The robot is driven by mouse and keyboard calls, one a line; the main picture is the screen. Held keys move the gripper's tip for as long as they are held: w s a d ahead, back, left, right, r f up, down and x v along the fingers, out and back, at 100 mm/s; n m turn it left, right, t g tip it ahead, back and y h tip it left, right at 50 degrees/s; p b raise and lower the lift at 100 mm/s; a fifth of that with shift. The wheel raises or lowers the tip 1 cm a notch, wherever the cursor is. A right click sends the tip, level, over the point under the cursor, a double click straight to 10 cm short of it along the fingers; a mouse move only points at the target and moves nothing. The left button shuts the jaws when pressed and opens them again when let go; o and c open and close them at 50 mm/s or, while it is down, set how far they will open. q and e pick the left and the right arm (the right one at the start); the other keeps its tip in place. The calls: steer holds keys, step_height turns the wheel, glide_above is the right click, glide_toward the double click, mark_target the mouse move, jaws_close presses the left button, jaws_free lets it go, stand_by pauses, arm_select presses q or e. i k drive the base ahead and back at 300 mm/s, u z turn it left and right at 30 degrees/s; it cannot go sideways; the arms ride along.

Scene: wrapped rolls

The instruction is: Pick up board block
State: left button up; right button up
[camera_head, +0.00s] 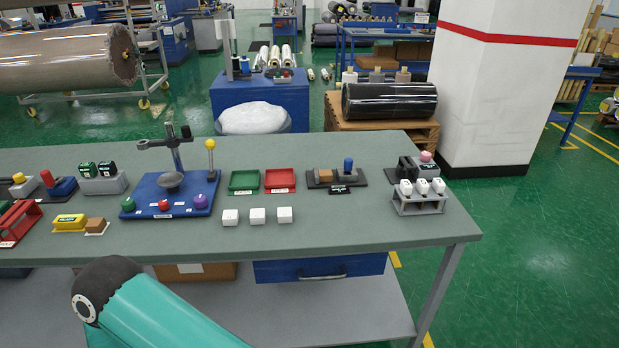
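A dark board (358,178) lies toward the back right of the grey-green table (330,235). A small brown block (323,176) sits on its left part. A blue knob-topped piece (348,166) stands to the right of the block, and a small dark label plate (340,189) is at the board's front edge. Another brown block (95,225) sits on a pale base at the front left, beside a yellow block (69,222). Neither of my grippers is in view. A teal link of my arm with a black end shows at the bottom, in front of the table.
Three white blocks (257,216) stand in front of a green tray (244,181) and a red tray (280,180). A blue stand base (150,208) with a tall post is left of them. A grey rack (419,204) holds white pieces at right. The front right tabletop is clear.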

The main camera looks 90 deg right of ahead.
mark_target(325, 175)
steer(key=k, duration=2.75)
steer(key=z, duration=0.95)
steer(key=i, duration=1)
steer(key=z, duration=0.05)
